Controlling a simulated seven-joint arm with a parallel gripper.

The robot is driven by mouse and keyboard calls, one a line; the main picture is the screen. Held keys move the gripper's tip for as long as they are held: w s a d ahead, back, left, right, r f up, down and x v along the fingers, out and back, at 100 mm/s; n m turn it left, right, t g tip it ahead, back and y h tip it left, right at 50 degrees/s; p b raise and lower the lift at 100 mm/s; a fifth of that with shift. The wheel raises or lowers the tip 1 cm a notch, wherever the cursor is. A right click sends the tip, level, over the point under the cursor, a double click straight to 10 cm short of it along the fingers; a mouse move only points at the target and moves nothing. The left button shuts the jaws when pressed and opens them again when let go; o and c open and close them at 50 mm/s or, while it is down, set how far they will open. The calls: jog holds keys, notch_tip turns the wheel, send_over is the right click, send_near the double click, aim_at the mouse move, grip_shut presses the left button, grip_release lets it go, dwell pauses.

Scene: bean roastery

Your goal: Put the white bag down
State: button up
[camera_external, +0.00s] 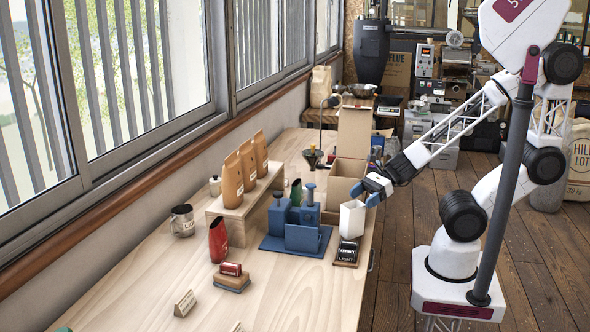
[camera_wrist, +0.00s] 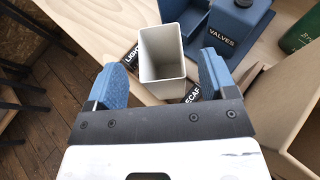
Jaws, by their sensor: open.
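The white bag (camera_external: 352,219) is a plain, square-sided, open-topped bag. It stands upright near the right edge of the table, and in the wrist view (camera_wrist: 163,60) I look down into it and its inside looks empty. My gripper (camera_external: 377,188) is open, its blue fingers (camera_wrist: 160,75) on either side of the bag with a gap showing at each side. Dark labels reading LIGHT (camera_wrist: 131,62) and DECAF (camera_wrist: 192,95) show beside the bag's foot. The bag's underside is hidden, so I cannot tell exactly what it rests on.
A blue holder (camera_external: 301,238) marked VALVES stands left of the bag. An open cardboard box (camera_external: 341,183) is just behind. The front table (camera_external: 265,305) has free room.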

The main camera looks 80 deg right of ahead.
jog(key=v, duration=0.7)
jog(key=shift+s+d, duration=0.15)
dwell(0.4)
jog(key=shift+r, duration=0.15)
dwell(0.6)
jog(key=d+r+n+g+h, duration=0.3)
jog(key=d+r+n+h, duration=0.1)
jog(key=n, duration=0.9)
jog(key=s+d+r+n+g+h, duration=0.1)
jog(key=d+r+n+g+h, duration=0.3)
jog(key=n, duration=0.9)
jog(key=shift+s+d+n+h, duration=0.3)
jog(key=shift+d+n+h, duration=0.1)
jog(key=shift+d+h, duration=0.55)
